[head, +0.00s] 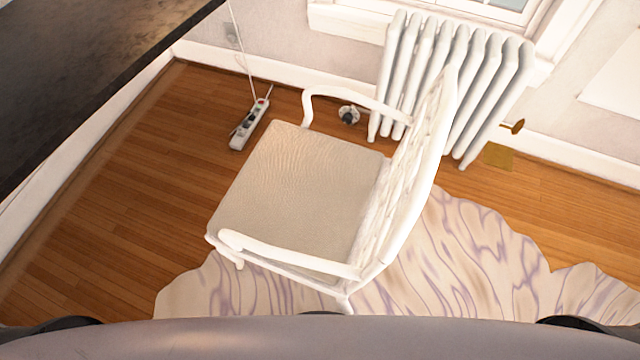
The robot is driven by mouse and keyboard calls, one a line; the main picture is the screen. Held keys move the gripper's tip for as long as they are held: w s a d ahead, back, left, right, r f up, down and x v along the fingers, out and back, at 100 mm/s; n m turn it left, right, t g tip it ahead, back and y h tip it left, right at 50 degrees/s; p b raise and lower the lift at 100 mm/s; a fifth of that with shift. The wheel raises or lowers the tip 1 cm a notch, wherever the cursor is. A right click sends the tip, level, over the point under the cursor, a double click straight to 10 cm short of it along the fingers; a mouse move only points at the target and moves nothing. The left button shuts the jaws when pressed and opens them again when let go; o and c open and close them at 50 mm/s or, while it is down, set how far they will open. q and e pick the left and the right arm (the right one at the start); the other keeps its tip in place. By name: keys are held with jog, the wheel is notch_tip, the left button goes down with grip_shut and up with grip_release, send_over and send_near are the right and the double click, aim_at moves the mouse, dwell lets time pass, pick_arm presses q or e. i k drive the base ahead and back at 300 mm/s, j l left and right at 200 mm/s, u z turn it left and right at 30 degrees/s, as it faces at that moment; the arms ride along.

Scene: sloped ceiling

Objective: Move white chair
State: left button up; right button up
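The white chair (296,191) stands upright in the middle of the head view. It has a beige seat, two white armrests and an openwork backrest (415,165) on its right side. Its seat front faces left. The near legs stand at or over the edge of the patterned rug; the far legs are hidden behind the seat. Neither of my grippers shows in the head view, and nothing is seen touching the chair.
A white radiator (455,85) stands behind the chair against the wall. A power strip (249,125) with a cable lies on the wooden floor (130,190). A pale patterned rug (490,270) lies front right. A dark surface (80,70) is upper left. Open floor lies left of the chair.

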aim_at(326, 214)
jog(key=k+l+u, duration=0.2)
jog(key=l, duration=0.2)
jog(key=l+u, duration=0.15)
jog(key=l, duration=0.3)
jog(key=k+l+u, duration=0.2)
jog(key=l, duration=0.2)
jog(key=k+l+u, duration=0.15)
jog(key=l, duration=0.2)
jog(key=l+u, duration=0.15)
jog(key=l, duration=0.3)
jog(key=k+l+u, duration=0.2)
jog(key=l, duration=0.25)
jog(key=i+l, duration=0.05)
